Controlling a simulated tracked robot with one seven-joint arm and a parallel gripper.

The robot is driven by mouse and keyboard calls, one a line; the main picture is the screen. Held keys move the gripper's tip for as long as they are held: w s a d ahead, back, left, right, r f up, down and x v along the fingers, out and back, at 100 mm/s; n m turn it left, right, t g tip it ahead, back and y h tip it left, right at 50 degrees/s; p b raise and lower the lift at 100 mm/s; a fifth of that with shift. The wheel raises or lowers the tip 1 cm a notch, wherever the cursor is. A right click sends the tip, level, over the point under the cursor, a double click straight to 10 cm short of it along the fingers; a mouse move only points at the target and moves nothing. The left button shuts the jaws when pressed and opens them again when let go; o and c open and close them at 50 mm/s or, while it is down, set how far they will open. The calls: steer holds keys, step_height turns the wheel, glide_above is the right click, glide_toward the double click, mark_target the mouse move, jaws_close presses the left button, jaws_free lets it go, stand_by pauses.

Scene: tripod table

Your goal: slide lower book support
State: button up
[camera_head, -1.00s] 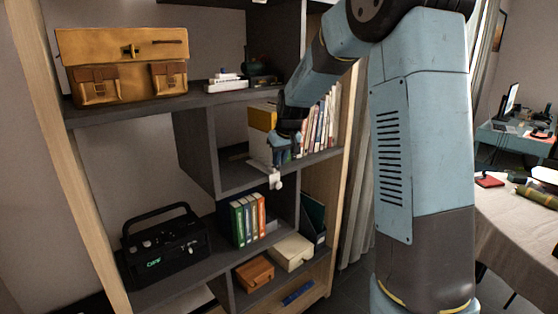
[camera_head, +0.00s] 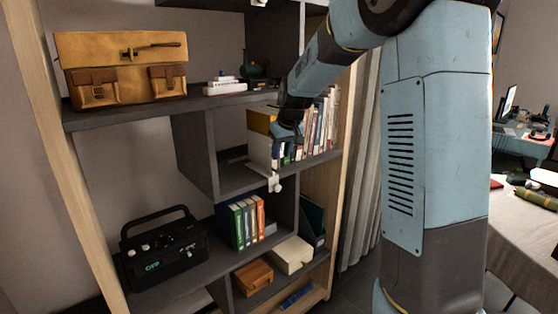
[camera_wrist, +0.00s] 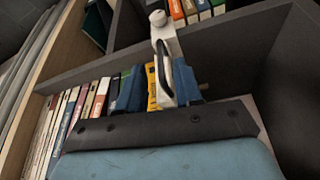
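The lower book support is a small white piece with a round knob (camera_head: 275,184) at the front edge of the middle shelf. In the wrist view the white support (camera_wrist: 166,42) stands up over the shelf edge, with a dark slot in its lower part. My gripper (camera_head: 284,138) is at the left end of the book row, just above the support. A yellow-topped book (camera_head: 262,122) stands at the row's left end.
Several upright books (camera_head: 318,125) fill the shelf to the right. A dark vertical divider (camera_head: 197,150) stands to the left, with some free shelf between. Green and orange binders (camera_head: 240,222) and a black radio (camera_head: 163,250) are below. A leather bag (camera_head: 120,70) is above.

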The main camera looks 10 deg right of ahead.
steer(key=a+v, duration=0.1)
steer(key=v, duration=0.8)
steer(key=shift+d, duration=0.5)
steer(key=shift+s+r, duration=0.1)
steer(key=shift+s, duration=0.1)
steer(key=s+d+f+m, duration=0.1)
steer(key=s, duration=1.6)
steer(key=s+d+f+m+t+h, duration=0.1)
steer(key=s+d+m, duration=0.1)
steer(key=s, duration=1.5)
steer(key=shift+f, duration=0.3)
steer(key=shift+s, duration=0.1)
